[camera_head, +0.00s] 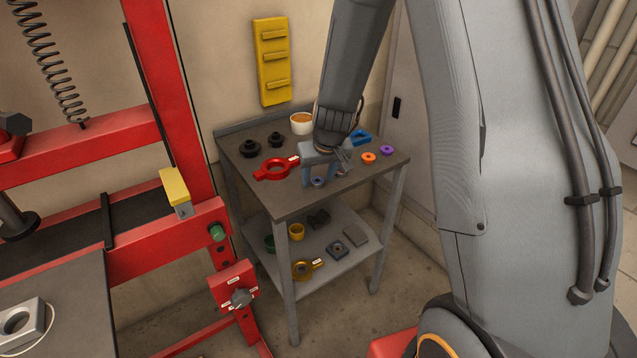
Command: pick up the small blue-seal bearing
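The small blue-seal bearing (318,182) is a small ring with a blue face on the dark top of the grey cart, near its front edge. My gripper (320,180) points down over it, with one finger on the left of the bearing and one on the right. The fingers look spread, with the bearing seen between their lower ends. I cannot tell whether either finger touches it.
A red press frame (172,100) rises at left.

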